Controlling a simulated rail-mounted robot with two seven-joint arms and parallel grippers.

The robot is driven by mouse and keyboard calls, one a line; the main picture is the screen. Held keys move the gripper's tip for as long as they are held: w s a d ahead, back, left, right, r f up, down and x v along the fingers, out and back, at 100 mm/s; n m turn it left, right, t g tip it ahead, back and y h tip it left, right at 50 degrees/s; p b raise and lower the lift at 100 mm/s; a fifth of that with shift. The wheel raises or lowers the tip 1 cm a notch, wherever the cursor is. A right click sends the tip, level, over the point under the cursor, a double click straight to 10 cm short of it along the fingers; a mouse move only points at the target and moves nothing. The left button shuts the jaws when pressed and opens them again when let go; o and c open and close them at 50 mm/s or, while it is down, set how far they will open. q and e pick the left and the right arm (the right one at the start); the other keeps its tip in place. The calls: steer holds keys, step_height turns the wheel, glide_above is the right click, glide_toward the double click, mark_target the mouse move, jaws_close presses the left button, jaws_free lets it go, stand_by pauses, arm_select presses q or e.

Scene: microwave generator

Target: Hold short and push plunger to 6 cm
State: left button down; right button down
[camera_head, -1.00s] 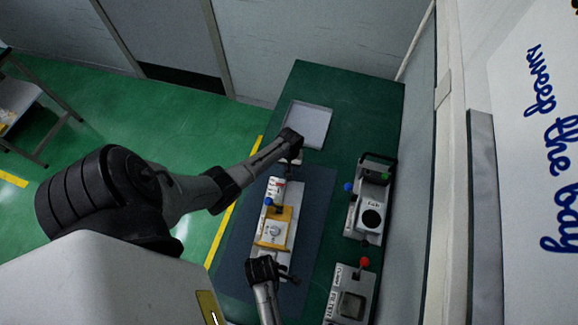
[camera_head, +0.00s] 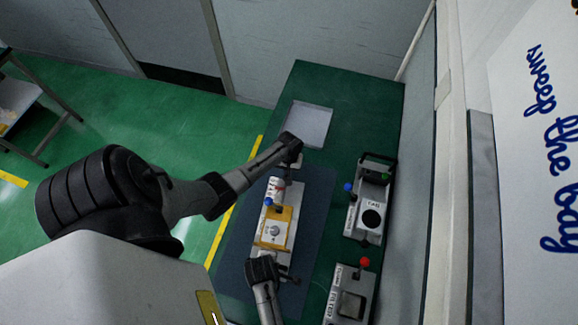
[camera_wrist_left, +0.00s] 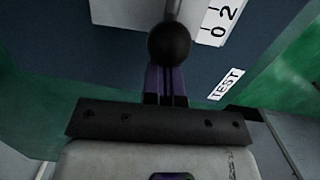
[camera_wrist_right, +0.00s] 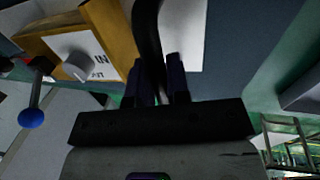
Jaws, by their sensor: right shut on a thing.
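The device on the dark mat is a long pale bar (camera_head: 262,262) with a yellow box (camera_head: 274,229) on it. The box's white face and grey knob (camera_wrist_right: 78,65) show in the right wrist view. My left gripper (camera_head: 296,161) is at the bar's far end. In the left wrist view, its fingers (camera_wrist_left: 166,84) are close together, just behind a black ball knob (camera_wrist_left: 169,45) on a metal rod. A white scale (camera_wrist_left: 222,18) marked 0 and 2 lies beside it. My right gripper (camera_wrist_right: 157,85) is shut on a black curved handle (camera_wrist_right: 147,28) at the bar's near end.
A blue ball lever (camera_wrist_right: 32,117) stands beside the yellow box. Two grey units, one with a dark round face (camera_head: 371,218) and one with a red knob (camera_head: 364,263), stand to the right. A pale flat tray (camera_head: 308,125) lies beyond the mat.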

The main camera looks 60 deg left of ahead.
arm_select(q)
steer(key=shift+s+d, duration=0.2)
steer(key=shift+d, duration=0.05)
stand_by(0.3)
steer(key=shift+s+d, duration=0.35)
steer(key=shift+d, duration=0.1)
steer(key=shift+s+d, duration=0.1)
steer(key=shift+d, duration=0.05)
stand_by(0.3)
steer(key=shift+d, duration=0.1)
steer(key=shift+w+a+r, duration=0.4)
steer(key=shift+a+r, duration=0.15)
steer(key=shift+r, duration=0.2)
steer(key=shift+w+a+r, duration=0.4)
steer(key=shift+a+r, duration=0.15)
steer(key=shift+r, duration=0.2)
step_height(320, 180, up, 8)
steer(key=shift+w+a, duration=0.25)
steer(key=shift+a, duration=0.1)
arm_select(e)
steer(key=c, duration=1)
jaws_free()
